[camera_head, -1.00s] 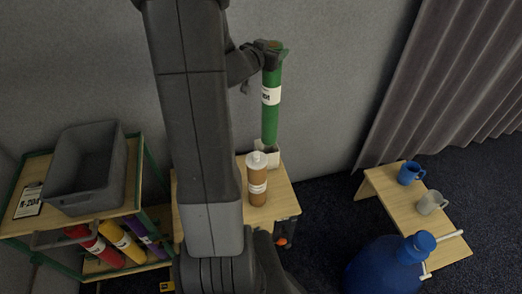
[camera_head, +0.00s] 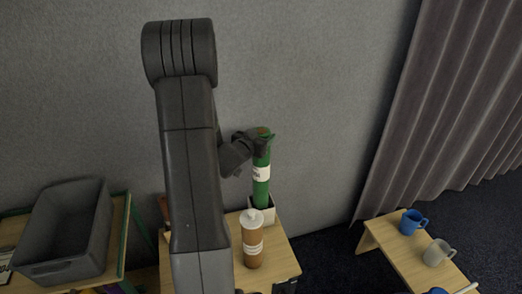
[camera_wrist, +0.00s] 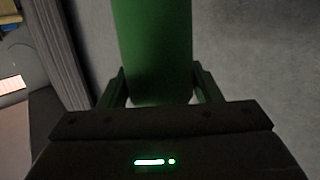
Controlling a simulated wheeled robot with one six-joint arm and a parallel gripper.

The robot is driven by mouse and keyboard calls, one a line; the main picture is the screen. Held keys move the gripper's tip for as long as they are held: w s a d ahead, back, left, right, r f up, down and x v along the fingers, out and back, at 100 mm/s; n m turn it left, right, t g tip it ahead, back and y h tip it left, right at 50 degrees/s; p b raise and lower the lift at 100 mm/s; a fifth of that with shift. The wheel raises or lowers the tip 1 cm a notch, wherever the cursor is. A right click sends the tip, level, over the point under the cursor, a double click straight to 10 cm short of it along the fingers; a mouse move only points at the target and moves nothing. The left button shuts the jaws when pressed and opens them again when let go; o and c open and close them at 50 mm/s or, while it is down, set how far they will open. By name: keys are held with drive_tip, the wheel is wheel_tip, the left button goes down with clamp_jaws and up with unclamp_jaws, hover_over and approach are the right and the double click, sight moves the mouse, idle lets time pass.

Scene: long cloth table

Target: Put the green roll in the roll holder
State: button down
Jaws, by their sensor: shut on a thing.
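The green roll (camera_head: 262,185) with a white label stands upright in the head view. Its lower end is at the opening of the small light-coloured roll holder (camera_head: 270,214) on the wooden table; how deep it sits inside is hard to tell. My gripper (camera_head: 262,138) is shut on the roll near its top end. In the wrist view the green roll (camera_wrist: 153,50) runs up between the two fingers of my gripper (camera_wrist: 152,92). The holder's left side is partly hidden behind a bottle.
A brown bottle with a white cap (camera_head: 252,240) stands just in front of the holder. A grey bin (camera_head: 70,235) sits on the shelf at left. A blue mug (camera_head: 412,222) and a grey mug (camera_head: 437,252) stand on a low bench at right.

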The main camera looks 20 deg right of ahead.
drive_tip(key=shift+f, duration=2.2)
drive_tip(key=shift+f+b, duration=0.1)
drive_tip(key=shift+b, duration=0.25)
drive_tip(key=shift+c, duration=2.2)
unclamp_jaws()
drive_tip(key=v, duration=1.2)
